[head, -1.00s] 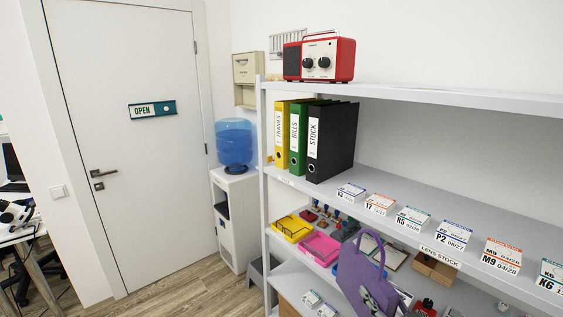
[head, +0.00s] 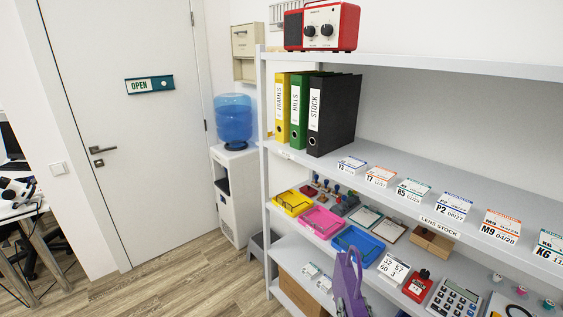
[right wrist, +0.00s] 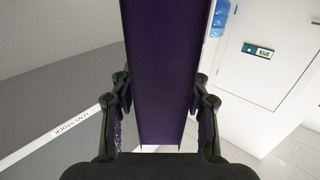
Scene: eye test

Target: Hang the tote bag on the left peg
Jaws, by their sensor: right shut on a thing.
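The purple tote bag (head: 347,287) shows at the bottom of the head view, nearly edge-on, in front of the lower shelves, its lower part cut off by the frame. In the right wrist view, the bag (right wrist: 160,40) is a broad dark purple panel running between the two fingers. My right gripper (right wrist: 161,80) is shut on the bag, a finger on each side of it. In the head view the gripper itself is hard to make out. No peg can be made out in either view. My left gripper is not in view.
A grey shelf unit (head: 400,169) fills the right side, with binders (head: 335,115), lens boxes, trays (head: 358,246) and a calculator (head: 453,300). A red radio (head: 321,27) stands on top. A water cooler (head: 234,160) and a door (head: 120,190) are left, with clear floor before them.

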